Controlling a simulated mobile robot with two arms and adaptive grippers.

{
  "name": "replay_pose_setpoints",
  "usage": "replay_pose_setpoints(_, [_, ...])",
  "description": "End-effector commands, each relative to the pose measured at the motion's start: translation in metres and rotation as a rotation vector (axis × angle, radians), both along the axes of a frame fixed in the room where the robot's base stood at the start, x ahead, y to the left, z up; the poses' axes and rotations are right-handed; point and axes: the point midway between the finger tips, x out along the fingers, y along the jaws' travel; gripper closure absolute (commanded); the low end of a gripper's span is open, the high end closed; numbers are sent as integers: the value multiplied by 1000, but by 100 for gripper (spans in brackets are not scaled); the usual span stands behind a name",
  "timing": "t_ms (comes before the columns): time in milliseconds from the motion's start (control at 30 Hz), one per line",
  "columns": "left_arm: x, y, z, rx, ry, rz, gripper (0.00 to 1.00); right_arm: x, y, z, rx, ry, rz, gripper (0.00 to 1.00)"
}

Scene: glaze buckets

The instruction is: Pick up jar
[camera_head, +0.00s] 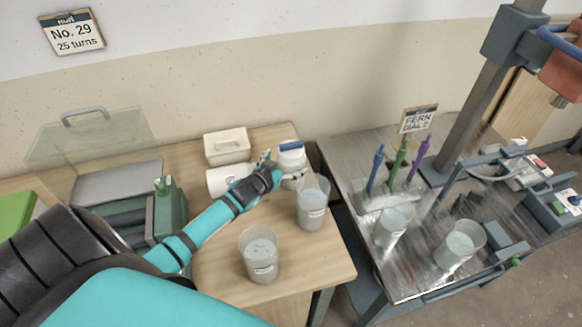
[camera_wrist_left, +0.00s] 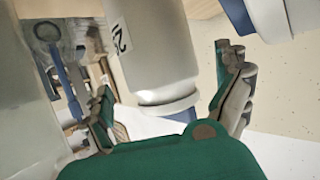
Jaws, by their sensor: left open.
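A white jar with a blue lid (camera_head: 291,158) stands near the back right of the wooden table. My left gripper (camera_head: 282,168) is at the jar, with its fingers spread. In the left wrist view a pale cylinder with a dark printed mark (camera_wrist_left: 158,45), which looks like the jar, lies between the two open fingers of my left gripper (camera_wrist_left: 168,102). I cannot tell whether either finger touches it. My right gripper is not in view.
Clear glaze buckets (camera_head: 312,205) and (camera_head: 261,256) stand close by on the wooden table (camera_head: 325,262). A white lidded box (camera_head: 227,146) and a white container (camera_head: 220,181) are behind my arm. A metal table (camera_head: 420,283) with tools and buckets stands to the right.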

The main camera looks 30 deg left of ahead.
Motion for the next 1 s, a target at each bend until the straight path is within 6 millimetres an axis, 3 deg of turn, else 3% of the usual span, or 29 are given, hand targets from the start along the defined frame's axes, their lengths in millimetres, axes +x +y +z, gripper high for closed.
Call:
replay_pose_setpoints(267, [34, 3, -12, 1, -2, 1, 0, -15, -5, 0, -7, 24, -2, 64])
replay_pose_setpoints(567, [37, 3, -15, 0, -1, 0, 0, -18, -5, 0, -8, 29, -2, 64])
replay_pose_setpoints(1000, [37, 3, -15, 0, -1, 0, 55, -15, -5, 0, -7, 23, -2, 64])
